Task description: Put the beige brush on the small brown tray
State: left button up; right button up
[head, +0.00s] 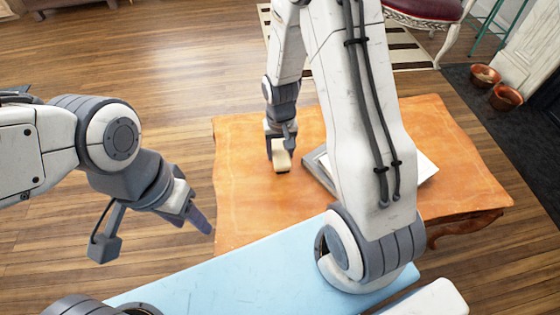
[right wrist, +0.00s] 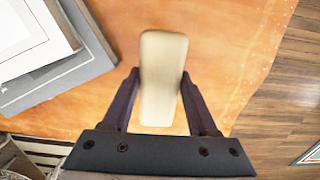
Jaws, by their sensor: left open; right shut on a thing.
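The beige brush (head: 282,160) is a pale, rounded block over the orange-brown table. My right gripper (head: 280,146) is shut on it. In the right wrist view the brush (right wrist: 163,80) sits between the two dark fingers (right wrist: 160,98) and points away from the palm. I cannot tell whether it touches the tabletop. My left gripper (head: 198,215) is open and empty, off the table's left edge. I cannot make out a small brown tray in either view; my right arm hides part of the table.
The table (head: 245,205) has free room left of the brush. A grey-and-white flat stack (head: 319,168) lies right of it, partly behind my arm; it also shows in the right wrist view (right wrist: 60,75). A red-seated chair (head: 425,10) and copper bowls (head: 506,97) stand beyond.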

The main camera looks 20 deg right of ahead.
jog(key=shift+w+a+f+b, duration=0.1)
jog(key=shift+f+b, duration=0.7)
jog(key=shift+f, duration=1.2)
jog(key=shift+f, duration=0.1)
jog(key=shift+f, duration=0.15)
jog(key=o, duration=1.3)
